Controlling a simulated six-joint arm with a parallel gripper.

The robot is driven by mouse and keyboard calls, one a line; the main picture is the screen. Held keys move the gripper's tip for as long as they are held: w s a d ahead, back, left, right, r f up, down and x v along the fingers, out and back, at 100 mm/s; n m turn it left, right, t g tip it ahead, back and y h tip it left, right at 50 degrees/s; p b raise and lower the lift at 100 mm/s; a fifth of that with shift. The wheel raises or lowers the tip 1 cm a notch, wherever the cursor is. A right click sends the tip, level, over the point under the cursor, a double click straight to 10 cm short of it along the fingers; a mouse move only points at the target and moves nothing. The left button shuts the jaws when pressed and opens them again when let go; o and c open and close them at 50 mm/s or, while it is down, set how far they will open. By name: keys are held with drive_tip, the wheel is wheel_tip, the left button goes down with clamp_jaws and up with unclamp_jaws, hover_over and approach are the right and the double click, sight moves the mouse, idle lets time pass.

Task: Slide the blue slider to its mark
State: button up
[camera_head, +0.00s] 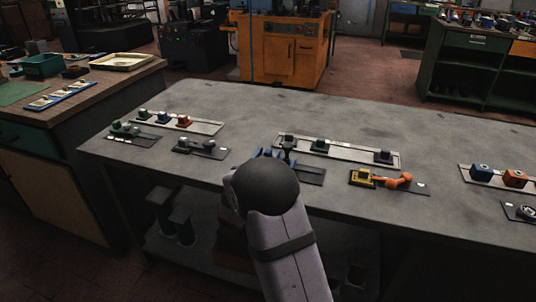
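A small blue piece (267,153), probably the blue slider, shows just past the dark round joint of my arm. It sits at the left part of a dark plate (312,177) near the middle of the table, and my arm hides much of both. My gripper (288,150) seems to be the small dark shape over this plate, beside the blue piece. It is too small and too covered to tell whether it is open or touches anything. I cannot make out the mark.
A grey table (420,130) holds several panels. Close by are a long pale rail (350,152) with dark blocks and a plate with a yellow block (361,177) and orange lever (398,180). A blue block (482,172) stands far right. The table's back is clear.

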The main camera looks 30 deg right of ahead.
drive_tip(key=shift+w+d, duration=0.5)
drive_tip(key=shift+c, duration=0.6)
clamp_jaws()
drive_tip(key=shift+s+d, duration=1.65)
drive_tip(key=shift+o, duration=0.6)
unclamp_jaws()
drive_tip(key=shift+a, duration=0.15)
